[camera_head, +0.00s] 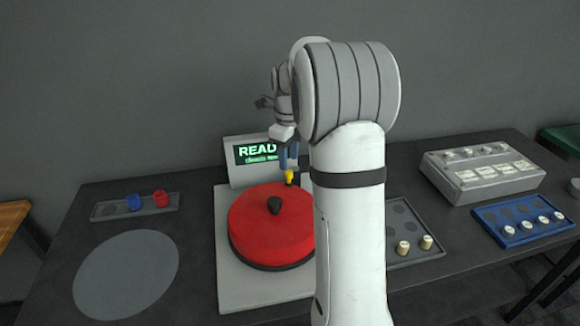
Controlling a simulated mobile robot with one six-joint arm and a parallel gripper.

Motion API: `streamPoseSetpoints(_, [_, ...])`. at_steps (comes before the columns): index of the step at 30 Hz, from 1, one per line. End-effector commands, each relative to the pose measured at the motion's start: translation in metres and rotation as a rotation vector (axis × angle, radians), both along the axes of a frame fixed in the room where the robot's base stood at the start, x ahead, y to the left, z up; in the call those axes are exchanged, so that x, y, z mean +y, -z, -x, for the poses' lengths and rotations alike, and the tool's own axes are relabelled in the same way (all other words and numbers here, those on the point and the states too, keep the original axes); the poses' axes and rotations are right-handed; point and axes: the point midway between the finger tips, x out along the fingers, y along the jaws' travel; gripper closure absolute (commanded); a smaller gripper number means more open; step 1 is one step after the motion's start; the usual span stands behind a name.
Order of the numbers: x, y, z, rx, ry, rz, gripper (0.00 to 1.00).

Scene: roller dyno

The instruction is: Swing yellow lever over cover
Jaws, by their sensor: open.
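My gripper (289,160) is open and points down right above the yellow part. I cannot tell whether its fingers are around the lever or touching it.
A lit green display (258,152) stands behind the cover. A tray with blue and red pieces (107,212) and a grey disc (125,273) lie at left. At right are a tray with light pegs (418,256), a grey box (478,189) and a blue tray (492,228).

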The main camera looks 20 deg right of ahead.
Motion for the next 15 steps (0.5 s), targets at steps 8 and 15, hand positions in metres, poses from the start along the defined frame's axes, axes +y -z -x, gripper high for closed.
streamPoseSetpoints(8, [0.0, -0.032, 0.001, 0.001, 0.0, 0.0, 0.59])
streamPoseSetpoints(15, [-0.001, -0.035, 0.002, 0.002, 0.001, -0.001, 0.59])
